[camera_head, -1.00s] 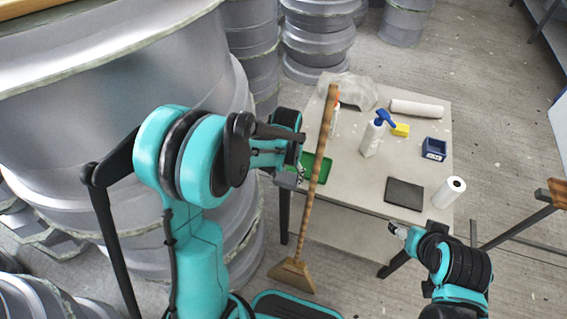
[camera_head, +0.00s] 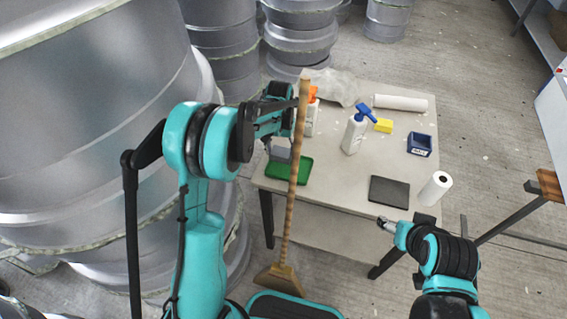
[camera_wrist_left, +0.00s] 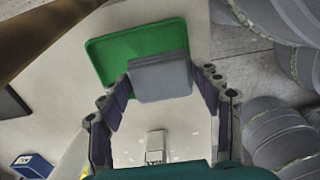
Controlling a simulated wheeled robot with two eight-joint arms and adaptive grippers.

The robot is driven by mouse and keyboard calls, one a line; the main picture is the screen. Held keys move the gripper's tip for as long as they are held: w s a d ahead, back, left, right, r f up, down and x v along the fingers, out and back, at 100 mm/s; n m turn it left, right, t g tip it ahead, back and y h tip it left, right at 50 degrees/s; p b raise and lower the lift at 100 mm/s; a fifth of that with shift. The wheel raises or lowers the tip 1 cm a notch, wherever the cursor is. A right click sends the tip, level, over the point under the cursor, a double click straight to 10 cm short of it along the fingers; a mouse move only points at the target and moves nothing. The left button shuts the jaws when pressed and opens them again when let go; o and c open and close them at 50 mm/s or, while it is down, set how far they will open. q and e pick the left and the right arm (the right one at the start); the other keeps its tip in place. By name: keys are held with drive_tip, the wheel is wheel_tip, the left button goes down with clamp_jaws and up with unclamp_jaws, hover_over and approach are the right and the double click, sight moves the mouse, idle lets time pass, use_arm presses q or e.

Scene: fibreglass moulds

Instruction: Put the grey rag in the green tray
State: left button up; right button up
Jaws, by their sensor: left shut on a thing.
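The grey rag (camera_head: 280,153), a folded block, is between the fingers of my left gripper (camera_head: 274,143). In the left wrist view the fingers press both sides of the rag (camera_wrist_left: 160,77), and my left gripper (camera_wrist_left: 160,84) is shut on it. The green tray (camera_head: 303,172) lies at the table's left side. The rag is over or just beside the tray's back left part; its height above it is hard to tell. In the wrist view the rag covers the lower right part of the tray (camera_wrist_left: 108,50). My right gripper (camera_head: 386,223) is at the table's front edge, its fingers too small to read.
A broom (camera_head: 292,190) stands upright just in front of the tray, close to my left gripper. Large moulds (camera_head: 90,130) stand left.

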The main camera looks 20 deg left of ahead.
sight(281, 160)
use_arm(q)
wheel_tip(281, 160, down, 2)
drive_tip(key=shift+w+d+f, duration=0.1)
drive_tip(key=shift+d+f, duration=0.05)
drive_tip(key=shift+f, duration=0.1)
wheel_tip(281, 160, down, 2)
drive_tip(key=shift+f+b, duration=0.2)
drive_tip(key=shift+b, duration=0.6)
drive_tip(key=shift+f, duration=0.25)
use_arm(e)
wheel_tip(281, 160, down, 2)
drive_tip(key=shift+w+d+f, duration=0.1)
drive_tip(key=shift+d, duration=0.05)
use_arm(q)
drive_tip(key=shift+f, duration=0.15)
drive_tip(key=o, duration=1.1)
use_arm(e)
drive_tip(key=shift+f, duration=0.1)
